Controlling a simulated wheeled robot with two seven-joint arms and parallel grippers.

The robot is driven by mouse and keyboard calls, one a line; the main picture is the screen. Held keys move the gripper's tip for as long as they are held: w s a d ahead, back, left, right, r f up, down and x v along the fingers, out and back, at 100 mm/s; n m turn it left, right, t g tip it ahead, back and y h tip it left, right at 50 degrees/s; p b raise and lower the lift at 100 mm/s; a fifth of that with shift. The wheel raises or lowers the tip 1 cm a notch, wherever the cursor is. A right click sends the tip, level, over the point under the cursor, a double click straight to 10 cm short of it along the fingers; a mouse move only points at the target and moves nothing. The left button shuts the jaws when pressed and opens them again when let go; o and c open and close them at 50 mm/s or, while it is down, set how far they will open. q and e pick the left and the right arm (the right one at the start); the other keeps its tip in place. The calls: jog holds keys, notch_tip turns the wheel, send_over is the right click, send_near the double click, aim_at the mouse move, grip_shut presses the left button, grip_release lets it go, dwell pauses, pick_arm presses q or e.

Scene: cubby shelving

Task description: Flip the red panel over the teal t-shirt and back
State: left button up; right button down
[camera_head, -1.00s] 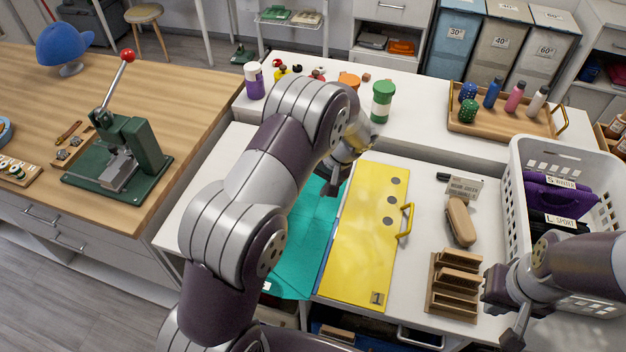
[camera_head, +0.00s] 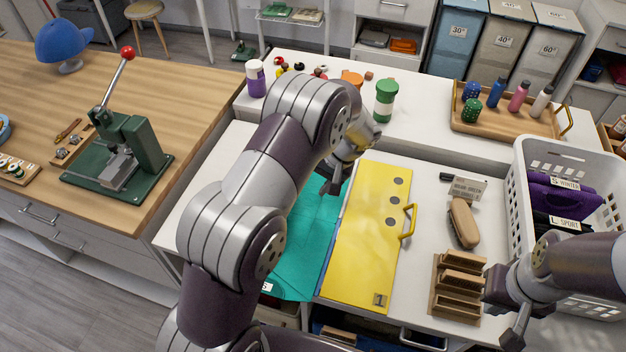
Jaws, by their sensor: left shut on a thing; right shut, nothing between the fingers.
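The teal t-shirt (camera_head: 312,245) lies flat on the white table, partly under my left arm in the picture. The yellow panel (camera_head: 362,240), with dark round spots, a handle and a "1" label, lies flat along its right side. I cannot see the red panel; my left arm hides much of the area left of the shirt. My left gripper (camera_head: 337,183) is over the shirt's upper right part, by the yellow panel's left edge. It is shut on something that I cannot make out. My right gripper (camera_head: 508,318) is shut and empty at the lower right, beside the wooden rack.
A wooden rack (camera_head: 457,290), a brown brush (camera_head: 464,223) and a small sign (camera_head: 467,188) stand right of the yellow panel. A white basket (camera_head: 520,205) is at the right. A green-lidded shaker (camera_head: 385,100) stands behind my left gripper. A green press (camera_head: 130,150) is at the left.

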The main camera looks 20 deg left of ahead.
pick_arm(q)
jog(key=p+v, duration=0.9)
jog(key=v, duration=0.3)
jog(key=shift+d+r, duration=0.2)
jog(key=shift+d, duration=0.05)
jog(key=shift+a, duration=0.1)
